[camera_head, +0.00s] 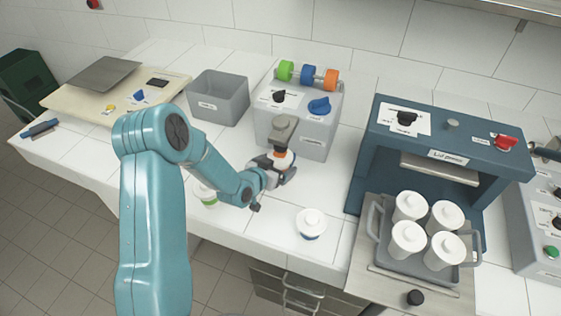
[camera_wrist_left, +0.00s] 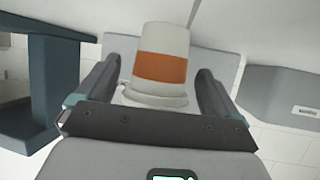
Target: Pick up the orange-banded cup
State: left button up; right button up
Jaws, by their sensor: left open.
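The orange-banded cup (camera_head: 281,158) stands under the nozzle of the grey filler machine (camera_head: 296,125) in the head view, partly hidden by my gripper. In the left wrist view the white cup with its orange band (camera_wrist_left: 161,68) is between the two fingers. My left gripper (camera_head: 284,172) is open around the cup; it also shows in the left wrist view (camera_wrist_left: 157,90), with a finger on each side of the cup and a gap visible beside it. My right gripper is not in view.
A green-banded cup (camera_head: 206,196) and a blue-banded cup (camera_head: 311,223) stand on the white counter on either side of my gripper. A grey bin (camera_head: 219,97) is behind. A blue lid press (camera_head: 440,150) and a tray (camera_head: 385,240) with several lidded cups are right.

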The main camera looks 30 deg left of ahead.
pick_arm(q)
jog(key=shift+s+r, duration=0.15)
jog(key=shift+s, duration=0.05)
jog(key=shift+w, duration=0.2)
jog(key=c, duration=1.1)
jog(key=shift+s, duration=0.1)
